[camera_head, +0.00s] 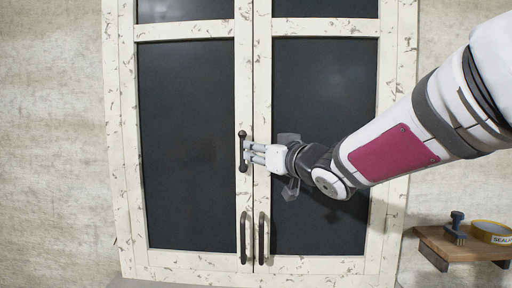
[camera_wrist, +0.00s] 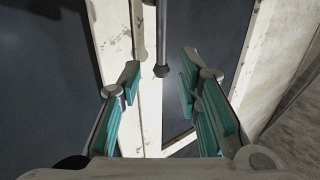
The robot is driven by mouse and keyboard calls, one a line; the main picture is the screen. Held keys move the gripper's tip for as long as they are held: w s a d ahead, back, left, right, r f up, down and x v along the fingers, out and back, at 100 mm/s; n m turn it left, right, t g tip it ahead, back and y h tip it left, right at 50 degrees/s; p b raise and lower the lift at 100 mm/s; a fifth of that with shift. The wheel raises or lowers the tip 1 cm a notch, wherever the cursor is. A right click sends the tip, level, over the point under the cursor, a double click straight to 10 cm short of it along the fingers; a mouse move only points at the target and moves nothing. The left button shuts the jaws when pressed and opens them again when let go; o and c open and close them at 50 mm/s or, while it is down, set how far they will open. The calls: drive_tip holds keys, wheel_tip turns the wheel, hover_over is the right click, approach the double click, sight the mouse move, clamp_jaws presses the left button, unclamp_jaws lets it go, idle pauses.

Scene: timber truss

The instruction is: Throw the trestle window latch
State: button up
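The window (camera_head: 176,259) is a cream, dark-flecked double frame with dark panes, and it looks closed. The latch (camera_head: 242,137) is a dark upright rod with rounded ends, on the left leaf's inner stile. My gripper (camera_head: 249,153) is at the latch's middle, reaching in from the right. In the wrist view its teal-padded fingers (camera_wrist: 161,72) are spread apart. A dark rod with a knobbed end (camera_wrist: 162,42), apparently the latch, shows in the gap between them. I see no finger closed on it; whether one touches it I cannot tell.
Two dark pull handles, left (camera_head: 242,238) and right (camera_head: 262,238), stand below the latch near the centre seam. A wooden shelf (camera_head: 455,247) at lower right holds a dark stamp-like tool (camera_head: 456,232) and a yellow tape roll (camera_head: 490,231). The plaster wall (camera_head: 50,140) at left is clear.

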drive_tip(key=x, duration=0.7)
drive_tip(key=shift+w+a, duration=0.2)
drive_tip(key=shift+a, duration=0.05)
